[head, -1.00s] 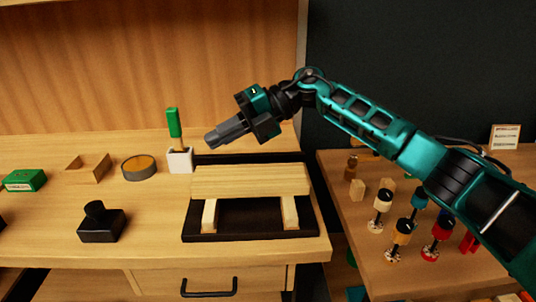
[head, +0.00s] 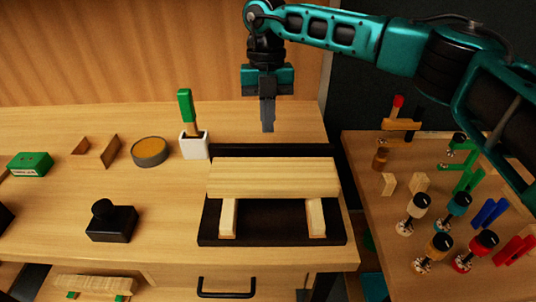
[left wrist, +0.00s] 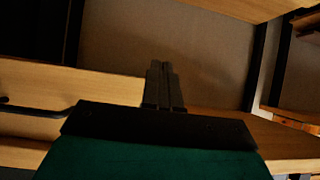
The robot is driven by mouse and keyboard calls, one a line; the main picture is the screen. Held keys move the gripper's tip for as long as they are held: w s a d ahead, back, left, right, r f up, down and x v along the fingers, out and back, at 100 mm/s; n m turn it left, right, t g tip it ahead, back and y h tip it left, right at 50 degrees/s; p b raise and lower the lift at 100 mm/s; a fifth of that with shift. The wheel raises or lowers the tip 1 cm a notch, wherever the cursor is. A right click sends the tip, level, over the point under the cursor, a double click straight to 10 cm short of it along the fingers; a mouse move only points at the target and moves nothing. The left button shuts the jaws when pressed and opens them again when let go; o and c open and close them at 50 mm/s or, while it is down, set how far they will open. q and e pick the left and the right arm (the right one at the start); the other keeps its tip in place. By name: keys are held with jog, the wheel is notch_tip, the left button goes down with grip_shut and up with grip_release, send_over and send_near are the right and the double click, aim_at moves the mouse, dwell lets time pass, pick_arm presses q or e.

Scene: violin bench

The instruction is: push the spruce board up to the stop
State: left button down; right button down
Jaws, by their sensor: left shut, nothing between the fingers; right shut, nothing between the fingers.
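The spruce board (head: 275,177) lies flat across two light wooden strips (head: 228,217) on a black tray (head: 272,233). A dark bar (head: 240,150), which looks like the stop, runs along the tray's back edge, with a thin gap showing between it and the board. My right gripper (head: 267,129) is shut and empty, pointing straight down beyond the board's far side. Its height above the bench is hard to tell. My left gripper (left wrist: 164,70) shows only in the left wrist view, shut and empty; neither board nor tray is in that view.
Left of the tray stand a white holder (head: 194,146) with a green-handled brush, a round tin (head: 150,152), a black tool (head: 111,222) and a green box (head: 31,164). On the right table stand several clamps (head: 440,246) and small wooden blocks. The bench left of the tray is partly clear.

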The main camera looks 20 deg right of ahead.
aim_at(272, 176)
jog(key=s, duration=0.3)
jog(key=s+a, duration=0.1)
jog(key=s, duration=0.3)
jog(key=s+a, duration=0.1)
jog(key=s, duration=0.3)
jog(key=shift+a+p, duration=0.15)
jog(key=shift+p, duration=0.15)
jog(key=shift+s+f+b, duration=0.1)
jog(key=shift+f+b, duration=0.25)
jog(key=shift+f, duration=0.5)
